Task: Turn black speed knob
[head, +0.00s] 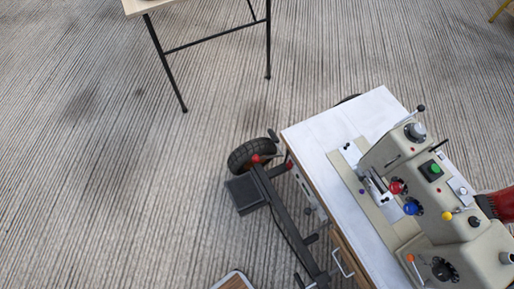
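A cream-coloured machine (394,160) stands on a white-topped wheeled cart (318,133) at the right. A round black knob with pale markings (443,269) is on its front face near the bottom right; it looks like the speed knob. Another dial with a grey cap (414,131) is on the machine's upper part. My gripper is not in view, and nothing touches the black knob. The picture's bottom and right edges cut off part of the machine.
Red (397,187), blue (411,208) and yellow (446,216) ball handles stick out from the machine, with a green button (435,169) nearby. A black wheel (251,156) and dark frame bar (290,225) lie left of the cart. The ribbed floor at left is clear.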

